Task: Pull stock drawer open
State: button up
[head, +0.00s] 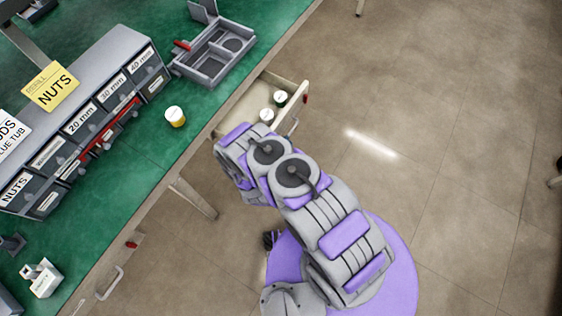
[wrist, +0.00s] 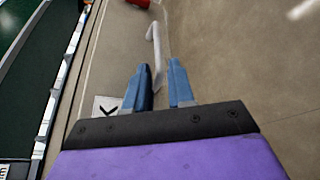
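The drawer (head: 250,100) stands pulled out from under the green bench in the head view, with white-lidded containers (head: 281,97) inside. Its pale front has a handle (head: 293,127), partly behind my arm. In the wrist view the pale handle bar (wrist: 156,50) runs between the two blue fingers of my gripper (wrist: 160,75). The fingers are apart, with a gap visible beside the bar. A white label (wrist: 106,106) ending in "K" shows on the drawer front; the rest of it is hidden. My gripper is hidden behind my arm in the head view.
Another handle (head: 110,283) is at the bench's lower left edge. The floor (head: 430,130) to the right is clear.

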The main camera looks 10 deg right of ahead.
jog(key=p+v, duration=0.2)
jog(key=v, duration=0.9)
jog(key=shift+p, duration=0.3)
jog(key=shift+s+a, duration=0.1)
jog(key=shift+s, duration=0.05)
